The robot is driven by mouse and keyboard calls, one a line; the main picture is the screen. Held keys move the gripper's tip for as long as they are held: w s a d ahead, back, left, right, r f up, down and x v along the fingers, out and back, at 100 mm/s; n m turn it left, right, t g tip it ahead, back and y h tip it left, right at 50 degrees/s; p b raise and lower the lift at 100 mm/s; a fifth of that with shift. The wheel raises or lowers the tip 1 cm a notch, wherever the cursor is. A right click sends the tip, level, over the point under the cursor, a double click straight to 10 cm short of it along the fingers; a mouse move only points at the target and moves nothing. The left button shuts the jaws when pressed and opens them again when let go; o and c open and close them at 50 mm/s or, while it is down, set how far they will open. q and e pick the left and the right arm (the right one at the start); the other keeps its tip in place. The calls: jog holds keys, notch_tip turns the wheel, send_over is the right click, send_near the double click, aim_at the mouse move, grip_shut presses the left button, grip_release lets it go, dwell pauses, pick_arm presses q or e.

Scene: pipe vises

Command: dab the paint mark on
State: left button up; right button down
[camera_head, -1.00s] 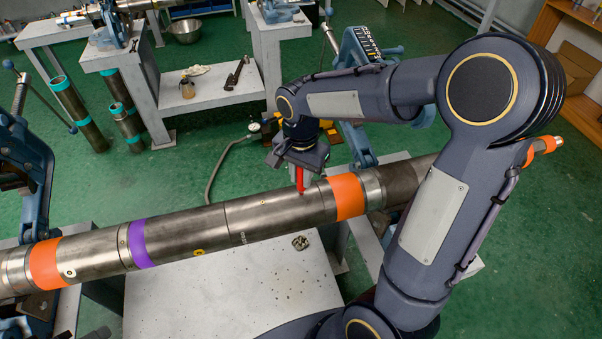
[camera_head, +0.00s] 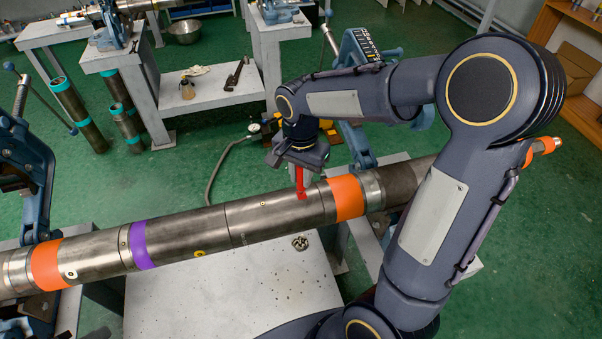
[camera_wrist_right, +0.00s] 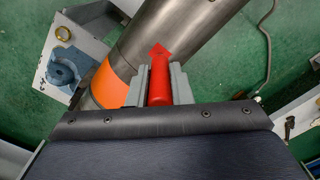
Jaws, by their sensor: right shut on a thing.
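A long steel pipe (camera_head: 270,217) with orange and purple bands lies across the head view. My right gripper (camera_head: 300,168) is above it, left of the right-hand orange band (camera_head: 347,197). It is shut on a red paint stick (camera_head: 299,180), which points down to the pipe. In the wrist view the red stick (camera_wrist_right: 159,82) sits between the two grey fingers (camera_wrist_right: 158,88). A red angular patch (camera_wrist_right: 160,50) shows on the pipe at the stick's tip. The tip appears to touch the pipe there. My left gripper is not in view.
A blue vise (camera_head: 358,130) stands behind the pipe at the right, and another vise (camera_head: 30,165) is at the left. A pale table (camera_head: 235,295) lies below the pipe with a small metal part (camera_head: 300,243) on it.

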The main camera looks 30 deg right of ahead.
jog(key=shift+r+p, duration=2.3)
jog(key=shift+r, duration=0.85)
